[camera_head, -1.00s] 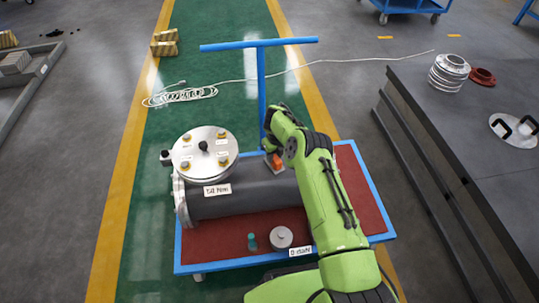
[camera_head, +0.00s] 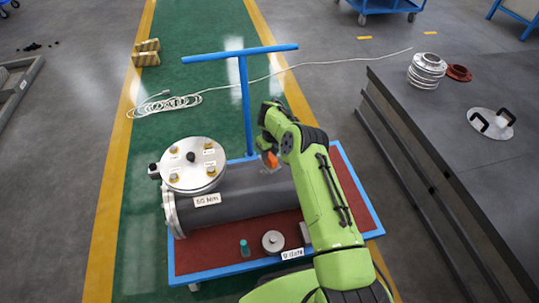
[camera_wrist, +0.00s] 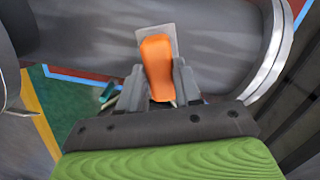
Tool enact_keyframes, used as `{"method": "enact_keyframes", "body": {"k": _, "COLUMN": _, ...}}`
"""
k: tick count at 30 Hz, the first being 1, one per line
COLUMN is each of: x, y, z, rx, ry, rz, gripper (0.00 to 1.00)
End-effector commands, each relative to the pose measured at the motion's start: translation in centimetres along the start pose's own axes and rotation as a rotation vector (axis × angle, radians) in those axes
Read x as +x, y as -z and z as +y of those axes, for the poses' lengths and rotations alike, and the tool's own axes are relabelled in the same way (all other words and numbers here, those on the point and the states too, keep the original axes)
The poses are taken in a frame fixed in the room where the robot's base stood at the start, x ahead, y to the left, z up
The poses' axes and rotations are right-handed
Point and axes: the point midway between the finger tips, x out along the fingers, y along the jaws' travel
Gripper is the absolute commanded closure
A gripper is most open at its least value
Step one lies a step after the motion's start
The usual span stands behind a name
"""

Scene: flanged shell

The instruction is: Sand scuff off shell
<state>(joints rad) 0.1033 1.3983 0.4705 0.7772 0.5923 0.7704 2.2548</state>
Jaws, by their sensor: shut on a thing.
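The shell (camera_head: 240,199) is a dark grey cylinder lying on the red top of a blue cart (camera_head: 345,165), with a bright flange at its left end. It also shows in the wrist view (camera_wrist: 90,35), with a bright flange at its right. My gripper (camera_head: 267,152) is over the shell's far side. In the wrist view my gripper (camera_wrist: 158,90) is shut on an orange-handled tool (camera_wrist: 157,65) with a flat grey plate over the shell. I cannot tell whether the plate touches it. Faint lighter streaks show on the shell; I cannot make out a definite scuff.
A round bolted lid (camera_head: 192,163) sits at the shell's left end. A grey disc (camera_head: 273,242) and a teal bottle (camera_head: 245,248) stand at the cart's front. The cart's blue handle (camera_head: 244,100) rises behind. A dark workbench (camera_head: 470,150) stands right; a white cable (camera_head: 168,103) lies behind.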

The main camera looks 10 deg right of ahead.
Motion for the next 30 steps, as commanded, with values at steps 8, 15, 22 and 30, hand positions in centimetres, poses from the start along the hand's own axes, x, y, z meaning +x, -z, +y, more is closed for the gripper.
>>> {"method": "enact_keyframes", "body": {"k": 8, "x": -2.1, "y": -0.2, "z": 0.0, "rx": 0.001, "ry": 0.001, "rz": 0.0, "gripper": 1.0}}
{"method": "enact_keyframes", "body": {"k": 15, "x": -2.4, "y": -0.3, "z": 0.0, "rx": 0.001, "ry": 0.001, "rz": -0.001, "gripper": 1.0}}
{"method": "enact_keyframes", "body": {"k": 22, "x": -4.9, "y": -0.6, "z": 0.0, "rx": 0.001, "ry": 0.0, "rz": -0.001, "gripper": 1.0}}
{"method": "enact_keyframes", "body": {"k": 30, "x": -5.0, "y": -0.6, "z": 0.0, "rx": 0.001, "ry": 0.0, "rz": 0.0, "gripper": 1.0}}
